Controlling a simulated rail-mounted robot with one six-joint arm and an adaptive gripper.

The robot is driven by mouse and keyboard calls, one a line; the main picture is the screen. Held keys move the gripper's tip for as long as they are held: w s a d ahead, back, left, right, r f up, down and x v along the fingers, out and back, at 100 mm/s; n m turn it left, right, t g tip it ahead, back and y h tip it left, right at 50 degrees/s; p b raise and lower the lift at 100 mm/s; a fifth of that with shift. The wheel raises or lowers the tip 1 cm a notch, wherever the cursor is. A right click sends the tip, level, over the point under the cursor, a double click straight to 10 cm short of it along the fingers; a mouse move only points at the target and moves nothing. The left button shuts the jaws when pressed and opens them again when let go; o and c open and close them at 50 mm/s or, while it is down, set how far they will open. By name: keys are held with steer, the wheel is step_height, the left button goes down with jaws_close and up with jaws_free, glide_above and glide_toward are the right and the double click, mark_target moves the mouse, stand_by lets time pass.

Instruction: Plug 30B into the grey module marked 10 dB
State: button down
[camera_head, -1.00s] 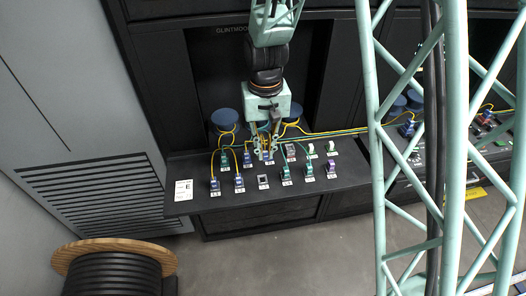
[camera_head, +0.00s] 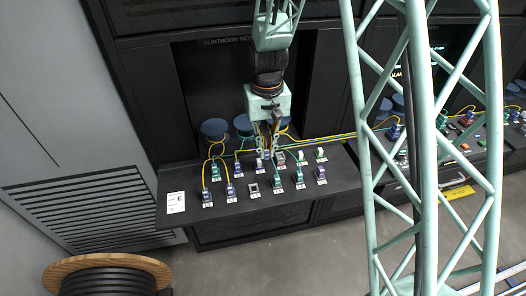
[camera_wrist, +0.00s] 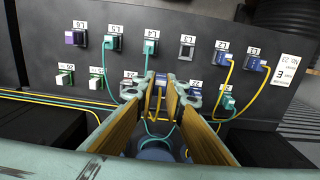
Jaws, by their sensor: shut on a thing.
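My gripper (camera_head: 268,152) is over the back row of the black shelf, fingers pointing down. In the wrist view its fingers (camera_wrist: 162,90) stand on either side of a blue connector (camera_wrist: 161,78) with a yellow cable, and are shut on it. Its label is not legible, so I cannot tell whether it is 30B. A grey module (camera_head: 280,157) is in the back row, just right of the gripper. Another grey module (camera_head: 253,190) with an empty square socket is in the front row; it also shows in the wrist view (camera_wrist: 187,47). No 10 dB marking is legible.
Blue plugs (camera_head: 207,198) with yellow cables stand at the front left. Green modules (camera_head: 298,178) and a purple one (camera_head: 321,174) stand at the front right. Yellow and green cables (camera_head: 330,138) run right behind the rows. A teal lattice column (camera_head: 421,150) blocks the right side.

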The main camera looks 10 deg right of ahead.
steer(key=shift+w+d+p, duration=1.1)
steer(key=shift+w+d, duration=1.95)
steer(key=shift+d, duration=0.35)
steer(key=shift+f+b, duration=2.15)
steer(key=shift+f, duration=0.95)
steer(key=shift+f+b, duration=0.6)
steer(key=shift+b, duration=0.2)
steer(key=c, duration=2.6)
jaws_free()
steer(key=shift+r, duration=0.15)
step_height(320, 180, up, 12)
